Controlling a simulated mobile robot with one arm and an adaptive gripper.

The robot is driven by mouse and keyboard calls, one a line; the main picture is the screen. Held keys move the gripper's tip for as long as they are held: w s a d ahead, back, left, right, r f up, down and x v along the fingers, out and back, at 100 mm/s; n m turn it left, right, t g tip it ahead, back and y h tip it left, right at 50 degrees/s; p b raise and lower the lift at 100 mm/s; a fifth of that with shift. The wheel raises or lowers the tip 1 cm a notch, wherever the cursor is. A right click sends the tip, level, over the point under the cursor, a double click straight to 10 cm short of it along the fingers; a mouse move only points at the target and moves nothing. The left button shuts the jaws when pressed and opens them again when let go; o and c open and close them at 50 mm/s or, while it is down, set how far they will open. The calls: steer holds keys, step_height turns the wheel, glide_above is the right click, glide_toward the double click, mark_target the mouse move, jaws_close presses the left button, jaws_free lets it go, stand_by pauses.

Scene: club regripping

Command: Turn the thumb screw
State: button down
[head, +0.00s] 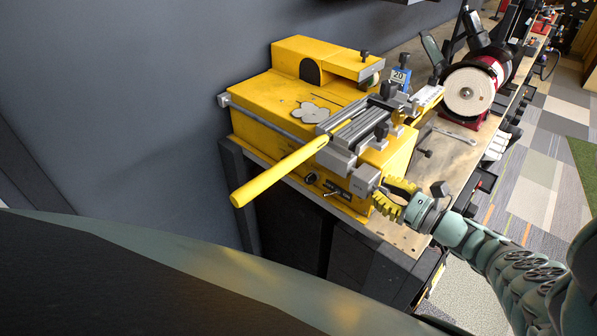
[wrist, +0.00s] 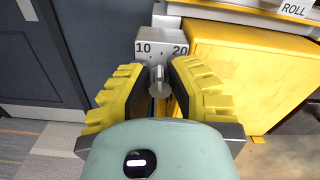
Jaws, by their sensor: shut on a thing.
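The thumb screw (wrist: 158,80) is a small grey knob on the face of a grey metal block (wrist: 147,46) marked 10 and 20. My gripper (wrist: 158,86) is shut on the thumb screw, with a yellow ribbed finger on either side of it. In the head view, my gripper (head: 385,196) is at the front right end of the yellow machine (head: 252,108), against the grey block (head: 363,178). The thumb screw is hidden there by the fingers. In the wrist view, the yellow machine (wrist: 245,75) is right of the block.
A yellow-handled bar (head: 275,180) sticks out left from the machine's clamp. A red grinder with a pale wheel (head: 468,92) stands behind on the bench (head: 460,147). Tiled floor at the right is clear.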

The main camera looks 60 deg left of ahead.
steer(key=m, duration=0.5)
steer(key=shift+s+a+r+g+b, duration=0.15)
steer(key=shift+s+r+g+b, duration=0.1)
steer(key=shift+g+b, duration=0.15)
steer(key=m, duration=0.5)
steer(key=shift+w, duration=0.1)
steer(key=shift+m, duration=0.3)
steer(key=c, duration=0.8)
jaws_free()
steer(key=shift+w+f, duration=0.1)
steer(key=shift+w+f, duration=0.1)
steer(key=shift+d, duration=0.3)
steer(key=v, duration=1.1)
steer(key=shift+d, duration=0.25)
